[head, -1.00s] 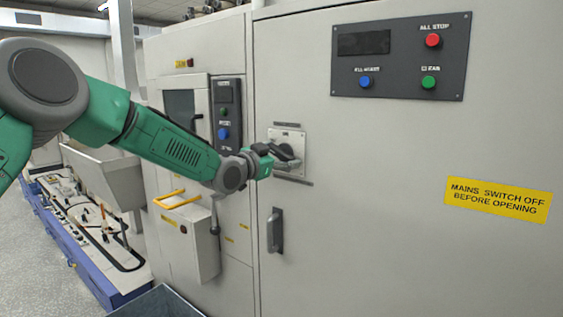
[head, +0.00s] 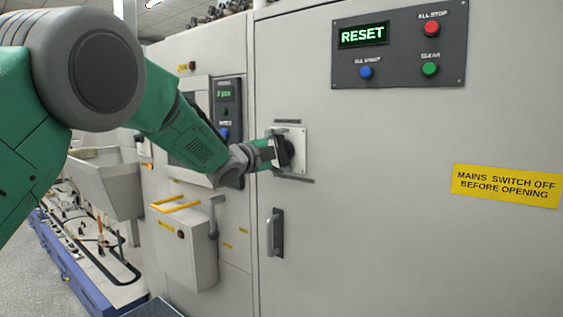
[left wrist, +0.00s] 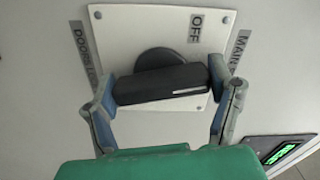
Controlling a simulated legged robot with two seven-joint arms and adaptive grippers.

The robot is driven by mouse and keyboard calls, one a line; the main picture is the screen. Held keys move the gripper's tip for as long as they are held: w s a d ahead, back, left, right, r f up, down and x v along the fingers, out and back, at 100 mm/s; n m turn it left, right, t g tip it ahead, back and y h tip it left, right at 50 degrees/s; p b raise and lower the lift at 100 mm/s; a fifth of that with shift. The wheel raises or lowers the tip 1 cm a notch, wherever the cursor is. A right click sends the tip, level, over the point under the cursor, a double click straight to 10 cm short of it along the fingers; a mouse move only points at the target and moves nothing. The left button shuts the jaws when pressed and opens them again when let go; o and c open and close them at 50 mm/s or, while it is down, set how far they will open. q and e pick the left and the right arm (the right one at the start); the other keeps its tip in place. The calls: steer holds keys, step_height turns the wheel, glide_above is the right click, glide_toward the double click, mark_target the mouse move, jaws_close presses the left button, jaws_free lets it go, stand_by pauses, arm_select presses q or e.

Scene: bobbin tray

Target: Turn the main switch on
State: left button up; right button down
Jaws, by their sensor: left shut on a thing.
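The main switch is a black rotary handle on a pale square plate (head: 300,150) on the cabinet front. In the left wrist view the black handle (left wrist: 160,85) lies between my left gripper's fingers (left wrist: 165,88), which are shut on its two ends. The plate (left wrist: 150,25) there carries an "OFF" label, with "DOORS" and "MAIN" labels partly seen beside it. In the head view my left gripper (head: 280,152) covers part of the handle, which looks close to upright. The display (head: 364,35) above right is lit and reads "RESET". My right gripper is not in view.
Red (head: 432,29), blue (head: 366,72) and green (head: 430,69) buttons sit on the dark panel. A door handle (head: 276,232) is below the switch. A yellow sign (head: 506,185) is at right. A grey box with yellow handle (head: 188,250) and lever stands left.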

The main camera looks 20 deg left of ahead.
arm_select(q)
steer(key=shift+d+f+m+b, duration=0.1)
steer(key=shift+f+m+b, duration=0.05)
steer(key=shift+m+b, duration=0.45)
steer(key=shift+f+m+b, duration=0.15)
steer(key=shift+m+b, duration=0.2)
steer(key=shift+m, duration=0.45)
steer(key=o, duration=1)
steer(key=shift+o, duration=0.5)
steer(key=shift+r, duration=0.1)
steer(key=shift+s, duration=0.1)
